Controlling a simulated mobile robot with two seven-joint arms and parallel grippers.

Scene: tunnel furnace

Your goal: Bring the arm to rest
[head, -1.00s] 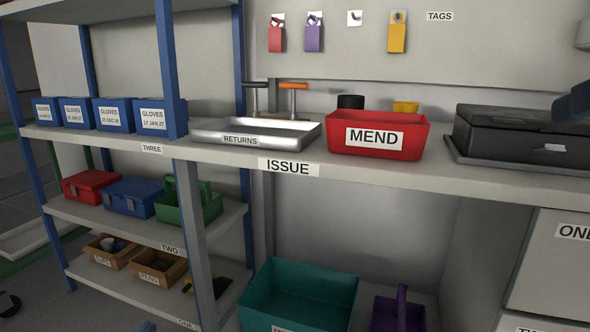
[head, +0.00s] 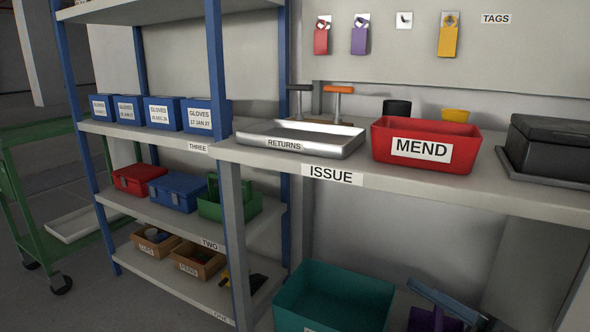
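A blue-grey part (head: 447,301), which looks like part of my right arm or gripper, shows low at the right in the head view. It is in front of the purple caddy (head: 425,320) below the issue counter and hides part of it. Its fingers cannot be made out, so I cannot tell whether it is open or shut, and I see nothing held. My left gripper is not in view.
The issue counter (head: 400,186) carries a silver returns tray (head: 300,140), a red MEND bin (head: 425,146) and a black case (head: 550,145). A teal bin (head: 335,300) sits below. A blue-posted shelf (head: 190,215) and green trolley (head: 45,195) stand left.

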